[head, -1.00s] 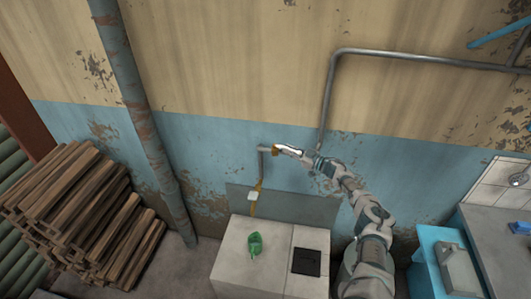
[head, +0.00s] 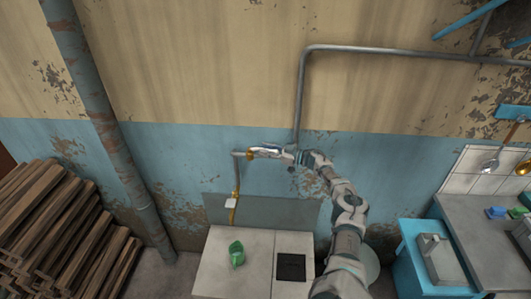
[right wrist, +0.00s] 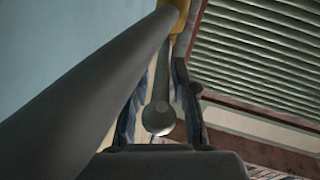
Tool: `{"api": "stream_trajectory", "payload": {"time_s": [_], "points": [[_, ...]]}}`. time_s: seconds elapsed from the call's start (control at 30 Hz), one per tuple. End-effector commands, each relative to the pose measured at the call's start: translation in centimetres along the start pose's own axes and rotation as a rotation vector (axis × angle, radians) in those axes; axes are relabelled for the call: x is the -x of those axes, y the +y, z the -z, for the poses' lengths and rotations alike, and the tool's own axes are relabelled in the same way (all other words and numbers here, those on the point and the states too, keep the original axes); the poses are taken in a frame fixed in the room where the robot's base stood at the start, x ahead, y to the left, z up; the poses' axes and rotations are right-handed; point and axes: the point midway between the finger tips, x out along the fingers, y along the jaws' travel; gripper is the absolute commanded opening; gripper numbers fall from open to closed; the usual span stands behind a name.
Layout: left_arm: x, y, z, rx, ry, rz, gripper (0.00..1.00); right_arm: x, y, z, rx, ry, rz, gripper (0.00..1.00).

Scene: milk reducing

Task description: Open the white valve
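A yellow valve body (head: 250,153) sits at the top of the thin pipe by the blue wall. A pale lever (head: 268,151) points right from it. In the right wrist view the lever (right wrist: 160,112) has a rounded end and lies between my fingers, with the yellow body (right wrist: 176,18) beyond. My right gripper (right wrist: 160,98) is open around the lever, with a visible gap on at least one side; contact is unclear. In the head view the right gripper (head: 282,153) overlaps the lever's right end. My left gripper is not in view.
A white block (head: 231,203) sits lower on the yellow pipe. Below are a pale counter (head: 215,270), a green object (head: 236,254) and a black plate (head: 291,267). A grey pipe (head: 300,95) runs above. Stacked wood (head: 45,235) is at left. A thick dark bar crosses the wrist view.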

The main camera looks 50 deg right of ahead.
Motion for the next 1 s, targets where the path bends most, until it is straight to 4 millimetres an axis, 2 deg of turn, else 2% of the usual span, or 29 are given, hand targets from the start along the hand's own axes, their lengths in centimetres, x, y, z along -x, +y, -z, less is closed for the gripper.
{"api": "stream_trajectory", "payload": {"time_s": [0.33, 0.47, 1.0], "points": [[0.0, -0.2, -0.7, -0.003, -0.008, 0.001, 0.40, 0.0, -0.3, -0.5, -0.002, -0.008, 0.007, 0.40], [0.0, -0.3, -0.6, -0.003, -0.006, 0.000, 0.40, 0.9, -0.3, -0.7, -0.002, -0.011, 0.007, 0.40], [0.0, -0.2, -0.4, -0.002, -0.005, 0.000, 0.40, 9.3, -0.1, -0.7, -0.003, -0.015, 0.009, 0.40]]}}
